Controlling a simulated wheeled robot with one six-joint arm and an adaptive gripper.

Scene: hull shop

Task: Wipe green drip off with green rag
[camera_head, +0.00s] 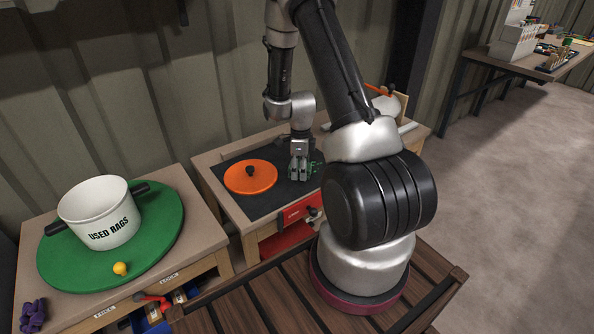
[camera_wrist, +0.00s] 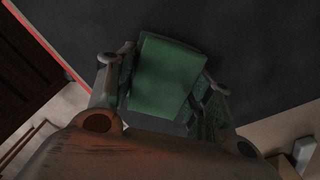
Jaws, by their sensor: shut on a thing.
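My gripper (camera_head: 299,177) points down over the dark mat (camera_head: 222,176) on the middle bench, just right of an orange lid (camera_head: 237,178). In the wrist view, the green rag (camera_wrist: 165,80) is folded between my fingers, which are shut on it, with the dark surface behind it. In the head view a bit of green (camera_head: 316,168) shows at the gripper's right side; I cannot tell if it is rag or drip. I cannot make out the green drip for sure in either view. Whether the rag touches the mat is unclear.
A white pot marked USED RAGS (camera_head: 98,208) stands on a green round board (camera_head: 172,218) at left, with a yellow ball (camera_head: 120,268) beside it. A purple item (camera_head: 32,314) lies at the left corner. A red drawer front (camera_head: 298,211) is below the mat.

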